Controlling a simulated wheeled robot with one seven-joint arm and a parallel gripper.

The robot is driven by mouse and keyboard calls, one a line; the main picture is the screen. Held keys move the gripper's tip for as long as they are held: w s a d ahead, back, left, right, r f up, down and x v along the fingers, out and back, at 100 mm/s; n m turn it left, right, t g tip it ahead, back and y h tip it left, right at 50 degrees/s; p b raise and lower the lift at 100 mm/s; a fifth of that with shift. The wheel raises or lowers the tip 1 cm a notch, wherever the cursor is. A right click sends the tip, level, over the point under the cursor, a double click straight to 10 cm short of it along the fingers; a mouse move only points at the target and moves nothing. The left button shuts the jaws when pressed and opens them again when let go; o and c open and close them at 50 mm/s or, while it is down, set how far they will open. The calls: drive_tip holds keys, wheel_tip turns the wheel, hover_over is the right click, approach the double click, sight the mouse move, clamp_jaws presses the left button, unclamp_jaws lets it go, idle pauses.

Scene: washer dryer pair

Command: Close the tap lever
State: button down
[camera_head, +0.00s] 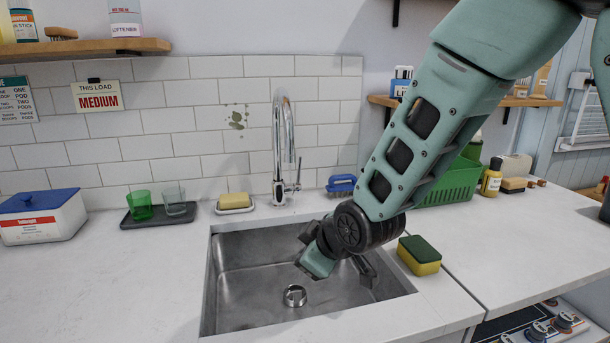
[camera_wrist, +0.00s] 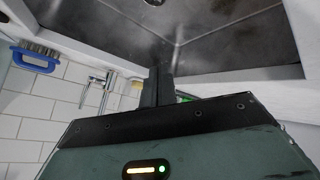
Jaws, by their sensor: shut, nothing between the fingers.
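The chrome tap (camera_head: 284,140) rises behind the sink, with a tall curved spout. Its small lever (camera_head: 296,186) sits low on the right side of the body. The tap also shows in the wrist view (camera_wrist: 107,92), with the lever (camera_wrist: 95,79) sticking out to the left. My gripper (camera_wrist: 158,86) is shut and empty, its dark fingers together. In the head view it hangs over the sink, in front of and right of the tap, its fingertips hard to make out there. It appears apart from the lever.
The steel sink (camera_head: 245,293) lies below. A yellow-green sponge (camera_head: 419,256) is on its right rim; a soap dish (camera_head: 234,208) is left of the tap. Cups (camera_head: 140,206) stand left.

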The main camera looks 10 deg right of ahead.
drive_tip(key=w+d+n+t+h+b, duration=0.1)
drive_tip(key=w+d+n+t, duration=0.4)
drive_tip(key=w, duration=0.7)
drive_tip(key=n+t+y+b, duration=0.1)
drive_tip(key=n+t+y, duration=0.1)
drive_tip(key=n+t, duration=0.35)
approach(300, 164)
drive_tip(key=p+x, duration=0.3)
drive_tip(key=x, duration=0.4)
drive_tip(key=shift+f, duration=0.1)
